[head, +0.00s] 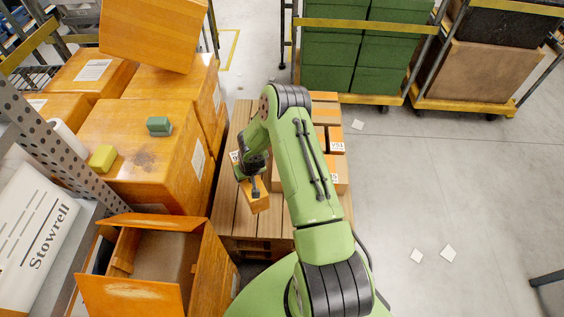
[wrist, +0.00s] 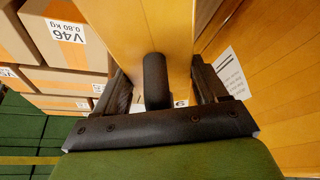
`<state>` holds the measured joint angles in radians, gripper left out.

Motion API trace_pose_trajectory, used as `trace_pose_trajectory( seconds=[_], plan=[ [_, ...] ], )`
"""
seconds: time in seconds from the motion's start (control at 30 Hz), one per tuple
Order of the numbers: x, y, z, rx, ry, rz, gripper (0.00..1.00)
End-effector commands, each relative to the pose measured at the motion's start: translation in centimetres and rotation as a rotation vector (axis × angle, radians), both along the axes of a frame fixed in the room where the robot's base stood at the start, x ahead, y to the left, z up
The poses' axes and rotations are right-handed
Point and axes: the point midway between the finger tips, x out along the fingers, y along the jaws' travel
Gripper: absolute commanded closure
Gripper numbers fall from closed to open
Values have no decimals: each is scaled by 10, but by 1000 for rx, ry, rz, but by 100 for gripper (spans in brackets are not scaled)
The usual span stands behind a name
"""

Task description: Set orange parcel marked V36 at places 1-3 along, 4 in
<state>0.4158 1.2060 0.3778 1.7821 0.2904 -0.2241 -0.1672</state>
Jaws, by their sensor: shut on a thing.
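My gripper (head: 255,180) is shut on an orange parcel (head: 260,197) and holds it over the left part of a slatted wooden pallet (head: 225,208). In the wrist view the parcel (wrist: 152,28) fills the middle between the fingers. Its mark cannot be read; only a scrap of a white label shows near the gripper. Other orange-brown parcels (head: 328,113) stand on the pallet's right part, partly hidden by my arm. In the wrist view, stacked parcels, one marked V46 (wrist: 60,58), stand left of the held one.
Large orange cartons (head: 135,125) stand close left of the pallet, with a yellow block and a green block on top. An open carton (head: 190,270) is at the front left. Carts with green crates (head: 330,60) stand behind. The floor at right is mostly clear.

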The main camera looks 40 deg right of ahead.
Motion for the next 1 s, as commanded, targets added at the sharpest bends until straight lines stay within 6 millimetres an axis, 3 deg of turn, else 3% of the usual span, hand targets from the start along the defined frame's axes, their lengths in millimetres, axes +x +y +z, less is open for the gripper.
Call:
trace_pose_trajectory(
  seconds=[0.07,0.2,0.3,0.4,0.6,1.0],
  plan=[
    [30,-36,-8,-4,-15,-81,100],
    [65,-100,7,-5,-17,-236,100],
    [76,-138,24,-6,-15,-340,100],
    [79,-164,40,-6,-12,-416,100],
    [77,-183,53,-5,-5,-475,100],
    [76,-183,-18,-4,-2,-475,100]
  ],
)
